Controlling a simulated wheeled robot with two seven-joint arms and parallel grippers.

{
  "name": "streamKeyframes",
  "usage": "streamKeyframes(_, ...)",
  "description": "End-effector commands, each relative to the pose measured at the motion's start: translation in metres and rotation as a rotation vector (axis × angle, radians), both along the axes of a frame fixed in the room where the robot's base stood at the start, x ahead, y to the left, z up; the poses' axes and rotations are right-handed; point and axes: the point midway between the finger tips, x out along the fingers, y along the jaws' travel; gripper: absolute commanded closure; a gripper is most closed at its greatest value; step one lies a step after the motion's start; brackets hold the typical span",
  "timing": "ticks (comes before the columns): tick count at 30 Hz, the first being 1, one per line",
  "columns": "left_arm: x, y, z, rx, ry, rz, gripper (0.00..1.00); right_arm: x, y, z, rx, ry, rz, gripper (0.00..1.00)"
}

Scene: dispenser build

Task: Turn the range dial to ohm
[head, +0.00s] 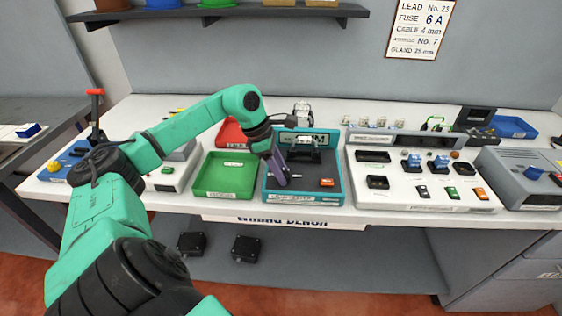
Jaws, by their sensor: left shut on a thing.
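The teal tester (330,192) stands on the bench near the middle, with a dark face, an orange button and a label on its front edge. A raised panel at its back has lettering, of which only a final "M" shows. My left gripper (281,178) points down onto the left part of the tester's face and is shut on what seems to be the range dial. The dial is hidden behind the fingers, so I cannot tell where it points. My right gripper is not in view.
A green tray (222,176) sits just left of the tester, with a red tray (232,134) behind it. A white panel (425,185) with switches stands close on the right. A grey box with a blue knob (533,173) is at the far right.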

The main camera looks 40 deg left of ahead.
Motion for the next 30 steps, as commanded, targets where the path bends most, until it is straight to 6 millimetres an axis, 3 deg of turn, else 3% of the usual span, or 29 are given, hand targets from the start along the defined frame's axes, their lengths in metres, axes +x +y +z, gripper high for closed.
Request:
streamKeyframes(3,0.002,0.001,0.005,-0.001,-0.006,-0.079,1.0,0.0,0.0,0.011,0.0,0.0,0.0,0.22)
streamKeyframes(12,0.003,0.002,0.002,0.0,-0.006,-0.215,1.0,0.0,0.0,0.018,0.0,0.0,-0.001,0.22)
streamKeyframes(29,0.003,0.002,0.001,0.002,-0.007,-0.247,1.0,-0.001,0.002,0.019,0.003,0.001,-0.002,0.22)
streamKeyframes(30,0.003,0.002,0.001,0.002,-0.007,-0.247,0.45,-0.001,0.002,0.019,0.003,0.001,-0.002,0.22)
